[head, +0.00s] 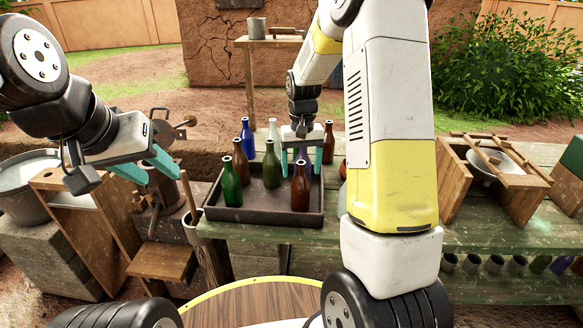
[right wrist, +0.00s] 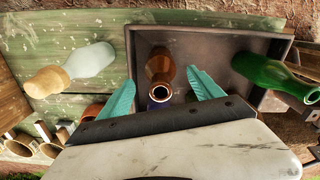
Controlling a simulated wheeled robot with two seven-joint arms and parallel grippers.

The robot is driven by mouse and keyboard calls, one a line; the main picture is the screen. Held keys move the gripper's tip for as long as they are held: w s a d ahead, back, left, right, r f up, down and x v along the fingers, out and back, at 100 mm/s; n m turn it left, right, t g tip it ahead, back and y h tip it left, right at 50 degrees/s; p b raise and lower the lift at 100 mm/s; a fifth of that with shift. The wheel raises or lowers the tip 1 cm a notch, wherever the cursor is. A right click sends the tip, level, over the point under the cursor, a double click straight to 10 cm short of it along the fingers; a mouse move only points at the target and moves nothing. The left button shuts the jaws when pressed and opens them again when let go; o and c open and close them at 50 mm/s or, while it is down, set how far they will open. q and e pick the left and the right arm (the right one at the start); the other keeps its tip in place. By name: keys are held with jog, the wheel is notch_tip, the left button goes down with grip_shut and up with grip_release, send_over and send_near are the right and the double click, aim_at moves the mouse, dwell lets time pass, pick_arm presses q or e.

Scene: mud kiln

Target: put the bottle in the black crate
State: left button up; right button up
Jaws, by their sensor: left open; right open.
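In the right wrist view the open fingers (right wrist: 163,92) lie either side of a blue bottle's mouth (right wrist: 159,94), with a brown bottle (right wrist: 160,65) just beyond; contact cannot be told. A pale bottle with a cork-coloured top (right wrist: 85,62) is on the bench outside the crate. My left gripper (head: 148,170) is open and empty, left of the crate.
A wooden frame with a bowl (head: 487,165) stands on the bench at right. A metal basin (head: 25,175) and wooden boards are at left. My right arm hides the bench's middle in the head view.

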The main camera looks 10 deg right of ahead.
notch_tip(320, 180, up, 7)
jog(key=s+r+t+y, duration=0.1)
jog(key=s+r+t, duration=0.2)
jog(key=s+r, duration=0.7)
jog(key=s+a+r+t+y, duration=0.1)
jog(key=s+a+r+t, duration=0.1)
jog(key=s, duration=1.2)
jog(key=shift+a+r+n+t, duration=0.15)
jog(key=shift+r+n+t, duration=0.1)
jog(key=shift+n+t, duration=0.25)
